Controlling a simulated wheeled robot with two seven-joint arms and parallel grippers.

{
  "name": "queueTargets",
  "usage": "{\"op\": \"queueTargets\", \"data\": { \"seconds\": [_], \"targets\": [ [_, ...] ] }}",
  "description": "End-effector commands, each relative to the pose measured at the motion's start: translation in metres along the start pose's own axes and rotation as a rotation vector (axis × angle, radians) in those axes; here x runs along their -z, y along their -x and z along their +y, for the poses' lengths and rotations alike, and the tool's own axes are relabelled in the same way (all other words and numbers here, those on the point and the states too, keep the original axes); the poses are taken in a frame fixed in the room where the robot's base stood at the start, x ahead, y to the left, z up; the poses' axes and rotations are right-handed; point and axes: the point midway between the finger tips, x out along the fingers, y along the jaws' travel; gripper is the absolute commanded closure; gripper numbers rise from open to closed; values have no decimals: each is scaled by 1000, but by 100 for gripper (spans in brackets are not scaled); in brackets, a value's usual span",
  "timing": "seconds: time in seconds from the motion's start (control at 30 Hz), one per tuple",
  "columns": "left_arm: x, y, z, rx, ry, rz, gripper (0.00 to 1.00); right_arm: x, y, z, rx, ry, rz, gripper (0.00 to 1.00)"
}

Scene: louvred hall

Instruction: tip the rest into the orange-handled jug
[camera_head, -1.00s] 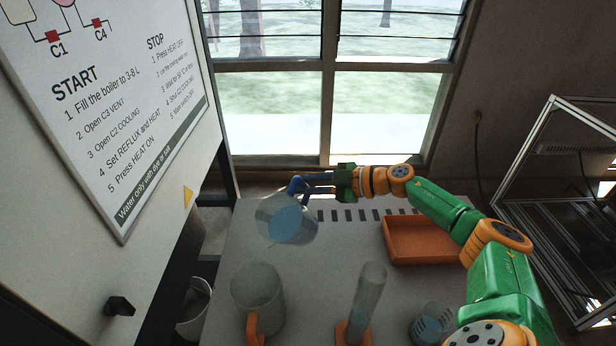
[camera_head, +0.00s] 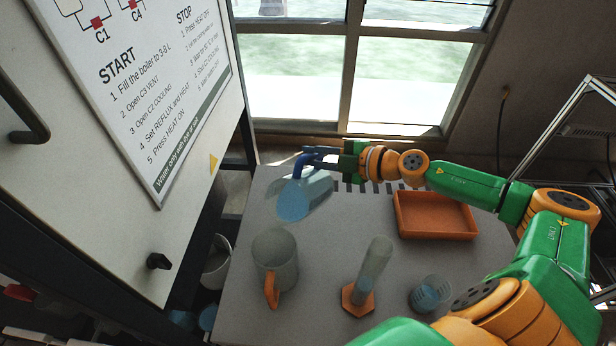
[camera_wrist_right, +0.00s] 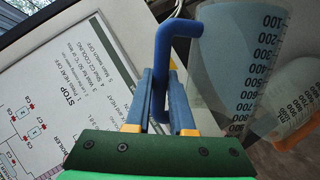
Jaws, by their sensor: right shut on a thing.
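My right gripper (camera_head: 318,156) is shut on the blue handle of a clear jug (camera_head: 318,187). The jug is tilted, with blue liquid in it, above the table's far left part. In the right wrist view the jug's printed scale (camera_wrist_right: 240,65) shows beside the blue handle (camera_wrist_right: 165,55). The orange-handled jug (camera_head: 284,245) stands upright on the table, nearer to me and below the held jug, apart from it. I see no blue liquid in it. It also shows at the right of the wrist view (camera_wrist_right: 300,95). My left gripper is out of view.
On the grey table (camera_head: 320,240) stand a tall clear cylinder on an orange foot (camera_head: 358,296), a small beaker with blue contents (camera_head: 430,292) and an orange tray (camera_head: 435,215). A board-bearing cabinet (camera_head: 95,215) rises at left. A pale bin (camera_head: 216,265) is below the table edge.

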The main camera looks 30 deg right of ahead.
Motion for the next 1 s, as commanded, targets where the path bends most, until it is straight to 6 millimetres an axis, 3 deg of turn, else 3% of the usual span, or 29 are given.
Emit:
{"op": "queueTargets", "data": {
  "seconds": [0.27,0.6,1.0],
  "targets": [
    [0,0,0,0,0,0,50,0,0,1,-3,2,0,100],
    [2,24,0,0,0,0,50,14,4,8,-16,68,-18,100],
    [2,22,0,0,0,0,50,12,3,5,-18,74,-20,100]
  ]
}}
